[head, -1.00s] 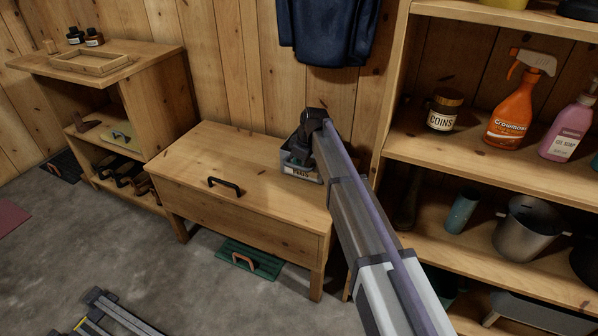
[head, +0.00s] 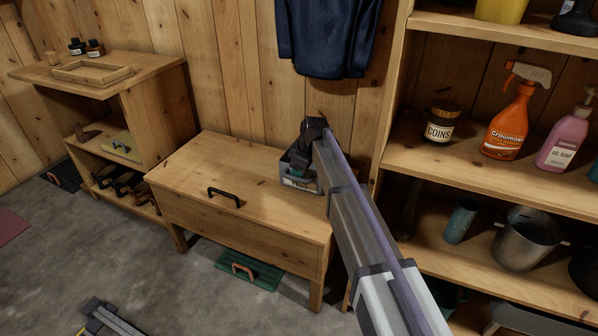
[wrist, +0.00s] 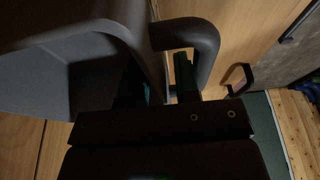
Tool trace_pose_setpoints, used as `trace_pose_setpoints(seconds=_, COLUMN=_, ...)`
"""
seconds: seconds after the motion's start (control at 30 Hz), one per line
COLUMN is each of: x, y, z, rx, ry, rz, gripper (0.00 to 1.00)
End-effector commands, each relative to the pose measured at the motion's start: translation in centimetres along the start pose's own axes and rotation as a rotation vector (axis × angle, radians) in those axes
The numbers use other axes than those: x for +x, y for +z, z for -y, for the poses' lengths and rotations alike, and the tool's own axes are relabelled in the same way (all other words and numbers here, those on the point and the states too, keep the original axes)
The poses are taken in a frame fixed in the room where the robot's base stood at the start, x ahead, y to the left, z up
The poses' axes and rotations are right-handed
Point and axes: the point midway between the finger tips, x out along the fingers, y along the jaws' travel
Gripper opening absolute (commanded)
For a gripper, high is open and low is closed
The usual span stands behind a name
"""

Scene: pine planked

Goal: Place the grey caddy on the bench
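The grey caddy (head: 300,183), with a label on its front, stands on the right end of the wooden bench (head: 185,160), near the back wall. My gripper (head: 302,158) reaches down over it, and its far end partly hides the caddy. In the wrist view the caddy's grey inside (wrist: 40,85) fills the upper left, and a dark rounded handle loop shows at its side. My gripper (wrist: 158,78) has its two dark green fingers apart around the caddy's wall beside the loop, with a visible gap. Contact with the wall is hard to see in the dark.
A tall shelf (head: 490,185) with bottles, a coin jar and a metal bucket stands close on the right of my arm. A dark blue garment (head: 325,35) hangs above the bench. The bench's left part is clear except for a black handle (head: 224,196).

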Motion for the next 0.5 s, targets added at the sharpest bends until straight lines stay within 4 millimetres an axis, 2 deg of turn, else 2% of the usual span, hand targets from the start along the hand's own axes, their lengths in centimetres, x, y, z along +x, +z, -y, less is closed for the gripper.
trace_pose_setpoints(seconds=0.03, x=-1.7, y=-0.2, z=0.0, rx=0.001, ry=0.000, rz=0.000, gripper=0.30)
trace_pose_setpoints(seconds=0.3, x=-9.0, y=-0.4, z=0.1, rx=0.001, ry=0.000, rz=0.000, gripper=0.30)
trace_pose_setpoints(seconds=0.4, x=-10.9, y=-0.3, z=0.0, rx=0.001, ry=0.000, rz=0.000, gripper=0.30)
trace_pose_setpoints(seconds=0.5, x=-11.6, y=-0.1, z=0.0, rx=0.000, ry=0.000, rz=0.000, gripper=0.30)
